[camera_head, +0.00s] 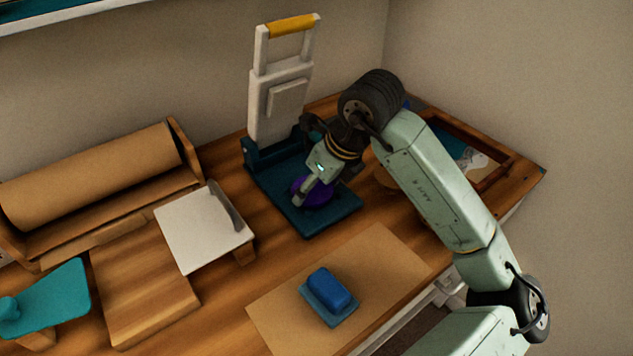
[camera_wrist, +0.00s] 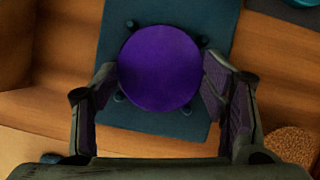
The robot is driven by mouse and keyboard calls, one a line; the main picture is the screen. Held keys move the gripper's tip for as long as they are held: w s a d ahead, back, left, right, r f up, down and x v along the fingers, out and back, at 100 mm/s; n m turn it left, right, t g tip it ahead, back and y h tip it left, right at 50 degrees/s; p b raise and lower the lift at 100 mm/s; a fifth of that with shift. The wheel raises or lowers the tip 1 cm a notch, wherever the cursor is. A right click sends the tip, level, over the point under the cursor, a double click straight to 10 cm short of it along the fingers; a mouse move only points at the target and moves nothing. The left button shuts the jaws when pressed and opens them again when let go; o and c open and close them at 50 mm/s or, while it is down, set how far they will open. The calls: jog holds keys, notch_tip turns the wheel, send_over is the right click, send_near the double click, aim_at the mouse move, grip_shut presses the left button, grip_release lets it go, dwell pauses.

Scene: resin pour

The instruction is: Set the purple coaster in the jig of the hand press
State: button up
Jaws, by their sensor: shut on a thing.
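The purple coaster (camera_head: 318,196) is over the teal base plate (camera_head: 338,213) of the hand press (camera_head: 282,100). In the wrist view the coaster (camera_wrist: 160,67) is a flat round disc, with small dark jig pegs (camera_wrist: 187,110) showing around its edge. My gripper (camera_wrist: 160,80) is shut on the coaster, one finger at its left edge and one at its right. In the head view my gripper (camera_head: 304,192) comes down from the right and hides part of the coaster. I cannot tell whether the coaster touches the plate.
The press's upright with its yellow handle (camera_head: 291,25) stands behind the base. A blue block (camera_head: 327,285) lies on brown paper (camera_head: 385,265) in front. A white board (camera_head: 195,232) and a paper roll (camera_head: 95,178) are left. A wooden frame tray (camera_head: 495,173) is right, behind my arm.

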jog(key=shift+f, duration=0.15)
jog(key=o, duration=1.2)
jog(key=shift+c, duration=0.2)
jog(key=shift+r+p, duration=0.4)
jog(key=b+v, duration=0.3)
jog(key=v, duration=0.8)
jog(key=shift+s+r, duration=0.2)
jog(key=shift+r, duration=0.1)
jog(key=shift+d, duration=0.1)
